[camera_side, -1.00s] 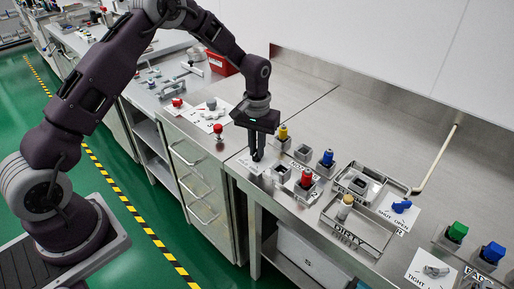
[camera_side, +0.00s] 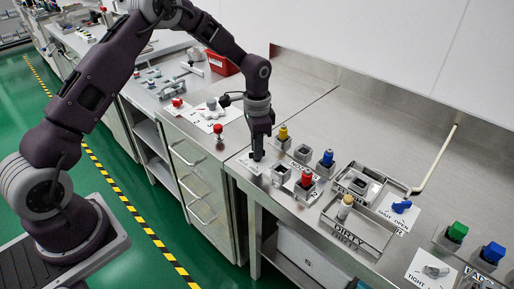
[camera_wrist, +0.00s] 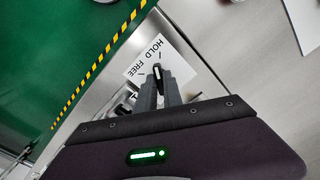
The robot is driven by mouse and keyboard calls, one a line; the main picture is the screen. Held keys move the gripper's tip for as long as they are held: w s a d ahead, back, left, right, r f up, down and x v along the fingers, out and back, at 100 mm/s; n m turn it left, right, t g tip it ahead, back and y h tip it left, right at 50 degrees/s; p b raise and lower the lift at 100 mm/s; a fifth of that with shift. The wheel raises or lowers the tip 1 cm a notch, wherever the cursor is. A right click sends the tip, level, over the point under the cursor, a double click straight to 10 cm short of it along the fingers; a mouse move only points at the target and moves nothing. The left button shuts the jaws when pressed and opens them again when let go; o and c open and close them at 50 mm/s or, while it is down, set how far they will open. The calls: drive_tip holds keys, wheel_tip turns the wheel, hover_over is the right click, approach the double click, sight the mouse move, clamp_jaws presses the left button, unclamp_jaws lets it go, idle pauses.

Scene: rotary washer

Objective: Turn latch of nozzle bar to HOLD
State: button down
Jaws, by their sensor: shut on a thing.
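My gripper (camera_side: 257,154) points straight down over a white label card (camera_side: 246,164) near the bench's front edge. In the wrist view the card (camera_wrist: 138,70) reads HOLD and FREE, with short marks beside the words. My gripper's fingers (camera_wrist: 159,82) are shut on the small dark latch (camera_wrist: 157,71) at that card, and its tip shows between the fingertips. The rest of the latch is hidden by the fingers, so I cannot tell exactly which mark it points to. In the side view the latch is hidden by my gripper.
Close to the right stand sockets with a yellow-topped (camera_side: 283,133), a red (camera_side: 306,178) and a blue piece (camera_side: 328,158). A red knob (camera_side: 218,129) stands to the left. A metal tray (camera_side: 335,222) lies farther right. The bench behind is clear.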

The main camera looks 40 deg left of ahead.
drive_tip(key=shift+m, duration=1.2)
drive_tip(key=shift+r, duration=0.1)
drive_tip(key=c, duration=1.5)
unclamp_jaws()
wheel_tip(320, 180, up, 7)
